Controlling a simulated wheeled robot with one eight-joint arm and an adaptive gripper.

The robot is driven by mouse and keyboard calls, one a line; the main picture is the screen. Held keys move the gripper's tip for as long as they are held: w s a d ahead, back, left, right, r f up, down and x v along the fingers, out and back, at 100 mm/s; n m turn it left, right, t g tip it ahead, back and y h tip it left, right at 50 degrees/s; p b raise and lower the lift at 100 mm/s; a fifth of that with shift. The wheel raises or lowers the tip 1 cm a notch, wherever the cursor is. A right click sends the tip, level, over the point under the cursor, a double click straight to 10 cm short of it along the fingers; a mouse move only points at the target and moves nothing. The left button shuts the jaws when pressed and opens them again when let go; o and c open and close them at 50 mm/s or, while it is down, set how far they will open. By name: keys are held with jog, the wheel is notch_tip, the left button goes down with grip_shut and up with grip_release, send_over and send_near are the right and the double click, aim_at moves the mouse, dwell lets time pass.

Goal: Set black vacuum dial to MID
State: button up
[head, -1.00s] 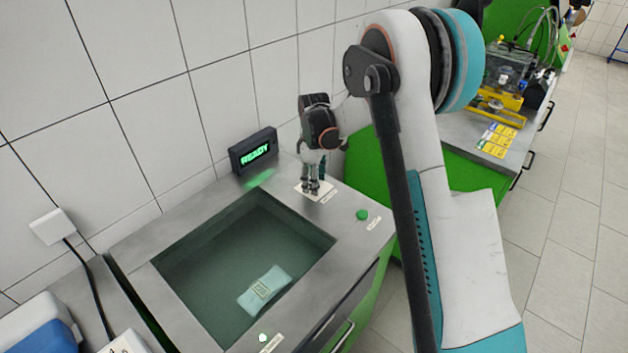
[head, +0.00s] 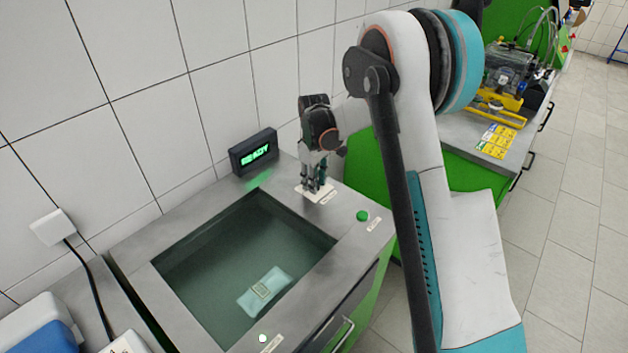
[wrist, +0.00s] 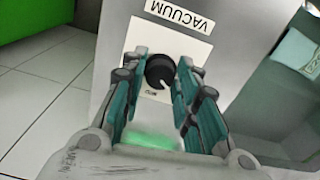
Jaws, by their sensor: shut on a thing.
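The black vacuum dial (wrist: 160,70) is a round knob on a white plate (wrist: 135,62) beside a label reading VACUUM (wrist: 180,14), upside down in the wrist view. A pale pointer mark on the dial points down and slightly right in that view. My gripper (wrist: 157,74) is shut on the dial, one teal and black finger on each side. In the head view my gripper (head: 315,188) points down at the plate, and its fingers hide the dial.
A black display (head: 253,152) with green text, seemingly READY, stands behind the sunken chamber (head: 190,245). A pale pouch (head: 265,291) lies inside the chamber. A green button (head: 362,216) is right of my gripper, and a white button (head: 263,338) is near the front.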

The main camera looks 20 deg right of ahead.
jog(key=m, duration=0.5)
jog(key=shift+m, duration=0.3)
jog(key=m, duration=0.4)
jog(key=shift+m, duration=0.4)
jog(key=o, duration=1.1)
notch_tip(320, 180, up, 12)
